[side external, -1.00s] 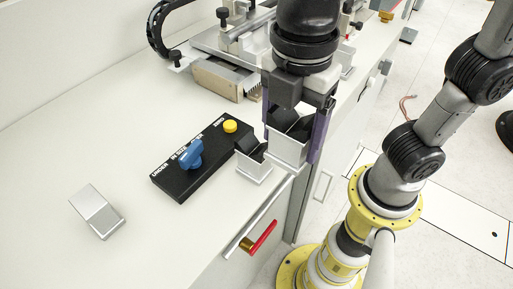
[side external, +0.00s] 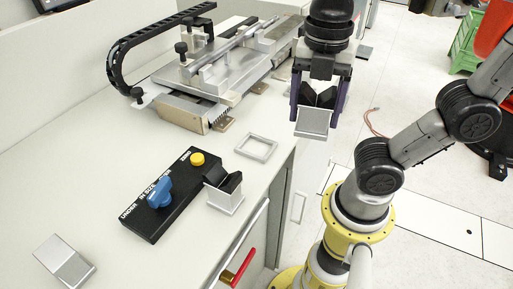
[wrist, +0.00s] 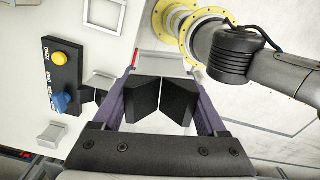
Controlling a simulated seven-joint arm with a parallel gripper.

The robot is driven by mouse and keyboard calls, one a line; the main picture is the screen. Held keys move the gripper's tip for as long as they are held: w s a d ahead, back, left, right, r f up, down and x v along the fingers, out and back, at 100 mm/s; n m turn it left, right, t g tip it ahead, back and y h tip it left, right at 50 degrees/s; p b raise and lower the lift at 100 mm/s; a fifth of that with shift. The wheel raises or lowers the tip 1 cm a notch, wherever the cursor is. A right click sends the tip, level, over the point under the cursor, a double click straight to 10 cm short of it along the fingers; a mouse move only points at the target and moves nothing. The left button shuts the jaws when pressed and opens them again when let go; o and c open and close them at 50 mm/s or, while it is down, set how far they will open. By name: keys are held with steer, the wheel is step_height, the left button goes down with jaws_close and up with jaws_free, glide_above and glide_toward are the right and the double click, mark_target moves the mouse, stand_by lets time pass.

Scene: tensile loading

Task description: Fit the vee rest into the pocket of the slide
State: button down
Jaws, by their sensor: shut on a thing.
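My gripper (side external: 318,104) is shut on a vee rest (side external: 313,122), a silver block with two black faces forming a V. It is held upright, clear of the bench, beyond its right edge in the side view. In the wrist view, the black vee faces (wrist: 162,100) show between the purple fingers of my gripper (wrist: 166,80). The slide (side external: 215,75) appears to be part of the silver fixture at the back of the bench, left of my gripper and apart from it. I cannot make out its pocket clearly.
A similar black-and-silver vee block (side external: 225,199) stands near the bench edge. A flat square frame (side external: 257,147) lies behind it. A black control box (side external: 160,200) with blue and yellow knobs and a silver wedge-shaped block (side external: 64,262) are to the left. A black cable chain (side external: 122,75) curves beside the fixture.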

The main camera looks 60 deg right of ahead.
steer(key=d+m, duration=0.1)
steer(key=s+d+m, duration=0.1)
steer(key=d, duration=0.1)
steer(key=shift+r, duration=0.1)
steer(key=shift+w+d+m, duration=0.1)
steer(key=shift+d+m, duration=0.2)
steer(key=shift+m, duration=0.1)
steer(key=w+f, duration=0.2)
steer(key=w, duration=0.2)
steer(key=w+f, duration=0.3)
steer(key=w, duration=0.1)
steer(key=w+f, duration=0.3)
steer(key=w, duration=0.1)
steer(key=shift+w+a+f, duration=0.15)
steer(key=shift+w+a, duration=0.1)
steer(key=shift+a, duration=0.15)
steer(key=shift+w+f, duration=0.4)
steer(key=shift+f, duration=0.05)
steer(key=shift+w+f, duration=0.15)
steer(key=shift+f, duration=0.75)
steer(key=shift+w+f, duration=0.1)
steer(key=shift+f, duration=0.8)
steer(key=shift+f, duration=0.1)
jaws_free()
steer(key=shift+f, duration=0.1)
